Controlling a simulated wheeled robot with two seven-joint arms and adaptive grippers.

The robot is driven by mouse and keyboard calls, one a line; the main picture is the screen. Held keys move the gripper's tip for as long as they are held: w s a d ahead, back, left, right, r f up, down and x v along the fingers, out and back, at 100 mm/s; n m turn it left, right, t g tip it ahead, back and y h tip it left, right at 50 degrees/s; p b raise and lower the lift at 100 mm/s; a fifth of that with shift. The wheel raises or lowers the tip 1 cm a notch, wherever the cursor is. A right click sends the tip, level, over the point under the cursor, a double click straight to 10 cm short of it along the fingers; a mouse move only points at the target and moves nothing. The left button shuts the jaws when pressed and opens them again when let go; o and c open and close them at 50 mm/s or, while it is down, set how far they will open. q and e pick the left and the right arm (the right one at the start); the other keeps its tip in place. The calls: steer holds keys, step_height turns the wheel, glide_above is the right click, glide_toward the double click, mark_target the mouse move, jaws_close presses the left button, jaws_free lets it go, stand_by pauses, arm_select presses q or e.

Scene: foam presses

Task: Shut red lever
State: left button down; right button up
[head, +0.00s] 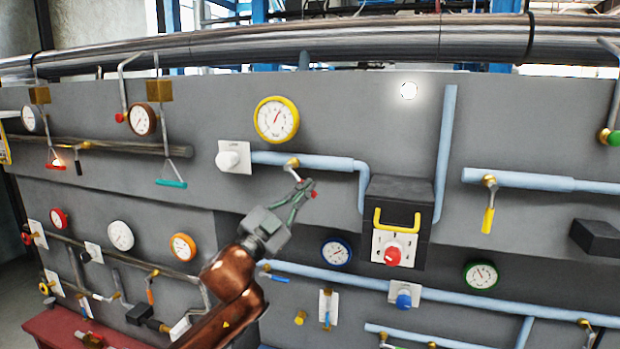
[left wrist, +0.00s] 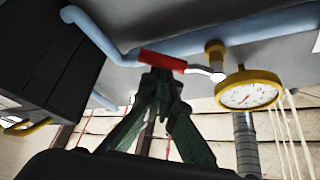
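A red lever (head: 314,194) sits on a brass valve (head: 292,163) of the upper blue pipe and slants down to the right in the head view. In the left wrist view the red lever (left wrist: 162,60) lies across the picture, its silver arm running to the valve at the right. My left gripper (head: 304,185) is at the lever and covers its middle in the head view. Its fingertips (left wrist: 160,77) are together right at the red handle and seem to touch it; the fingers spread along the handle, not around it. My right gripper is not in view.
A black box (head: 398,205) with a yellow handle and red knob juts out right of the lever. A yellow gauge (head: 276,119) is above, and a white knob (head: 230,158) is to the left. A yellow lever (head: 488,220) hangs farther right.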

arm_select(q)
steer(key=a+f, duration=0.1)
steer(key=w+a+f, duration=0.1)
steer(key=a, duration=0.1)
steer(key=a+f, duration=0.1)
steer(key=shift+w+a+f, duration=0.15)
steer(key=shift+w+a, duration=0.05)
steer(key=shift+w, duration=0.15)
stand_by(0.3)
steer(key=shift+w+a, duration=0.1)
steer(key=shift+a, duration=0.05)
stand_by(0.5)
steer(key=s+d, duration=0.2)
steer(key=d, duration=0.2)
steer(key=s+a+b, duration=0.3)
steer(key=s+a, duration=0.4)
steer(key=shift+a, duration=0.25)
